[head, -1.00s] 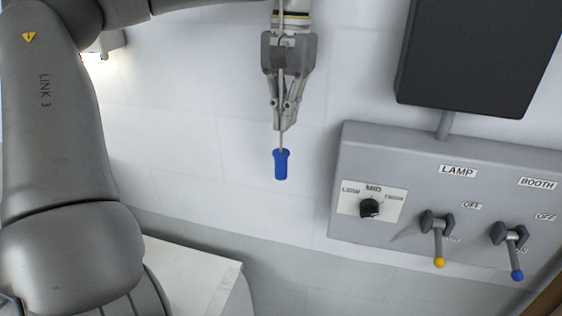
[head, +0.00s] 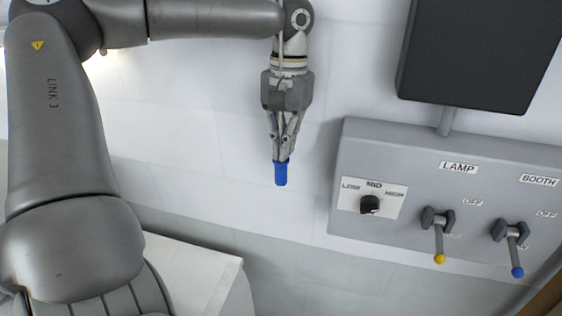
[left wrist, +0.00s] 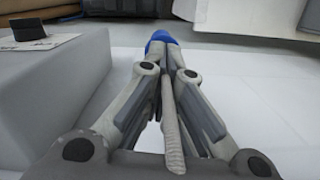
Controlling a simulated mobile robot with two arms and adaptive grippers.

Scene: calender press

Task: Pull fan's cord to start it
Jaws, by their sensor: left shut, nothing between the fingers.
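The fan's pull cord (head: 282,50) hangs down along my left gripper and ends in a blue handle (head: 281,175). My left gripper (head: 281,154) points down, with its fingertips at the top of the handle. The fingers are shut with nothing between them. The fingertips cover the handle's upper end. In the left wrist view the cord (left wrist: 172,125) runs between the finger links toward the blue handle (left wrist: 160,39), just past the fingertips (left wrist: 163,58). The fan itself is not in view. My right gripper is not in view.
A grey control panel (head: 400,150) on the right carries a black LOW-MID-HIGH knob (head: 370,204), a yellow-tipped LAMP lever (head: 439,242) and a blue-tipped BOOTH lever (head: 513,252). A dark box (head: 480,55) is above it. A white box (head: 195,265) stands at lower left.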

